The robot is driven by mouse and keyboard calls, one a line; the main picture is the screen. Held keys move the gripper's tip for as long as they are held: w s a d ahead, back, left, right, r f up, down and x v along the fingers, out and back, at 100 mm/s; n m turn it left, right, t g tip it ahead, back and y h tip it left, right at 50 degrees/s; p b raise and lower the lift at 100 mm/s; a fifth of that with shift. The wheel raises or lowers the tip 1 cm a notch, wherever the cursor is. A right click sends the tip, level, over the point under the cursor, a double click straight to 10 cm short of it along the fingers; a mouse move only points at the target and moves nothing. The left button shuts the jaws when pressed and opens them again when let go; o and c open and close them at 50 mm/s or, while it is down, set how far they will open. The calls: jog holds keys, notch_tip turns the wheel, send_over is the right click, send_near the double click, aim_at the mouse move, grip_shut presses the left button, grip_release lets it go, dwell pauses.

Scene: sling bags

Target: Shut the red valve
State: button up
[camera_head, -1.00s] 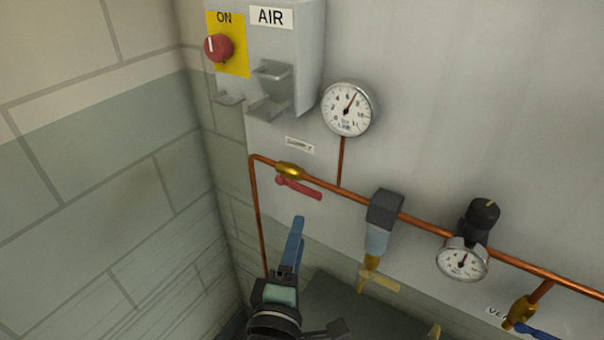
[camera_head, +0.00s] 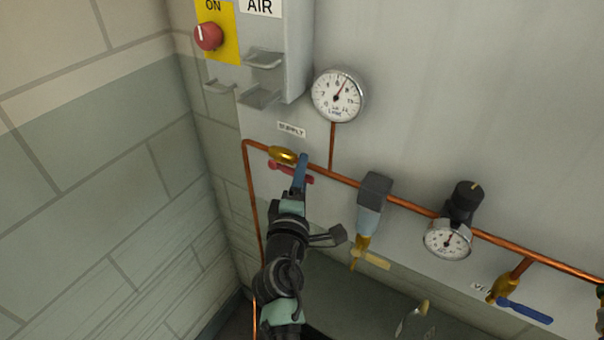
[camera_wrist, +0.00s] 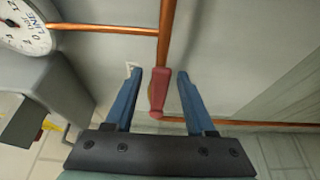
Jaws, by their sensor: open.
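The red valve handle (camera_head: 277,168) sits just below its brass body (camera_head: 282,156) on the copper supply pipe, under the SUPPLY label. It slants down to the right, roughly along the pipe. My gripper (camera_head: 303,158) is at the handle, and a blue finger covers part of it in the head view. In the wrist view, the red handle (camera_wrist: 158,92) lies between the two blue fingers of my gripper (camera_wrist: 159,74). The fingers are open, with a gap on each side of the handle. The brass body is not clearly visible there.
A round gauge (camera_head: 337,96) is above the pipe. A filter unit (camera_head: 371,205) and a regulator gauge (camera_head: 447,240) are to the right. A blue-handled valve (camera_head: 524,311) is at lower right. A grey AIR box (camera_head: 297,50) is above, and a block wall (camera_head: 100,200) stands left.

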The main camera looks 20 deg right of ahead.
grip_shut()
dwell(1.4)
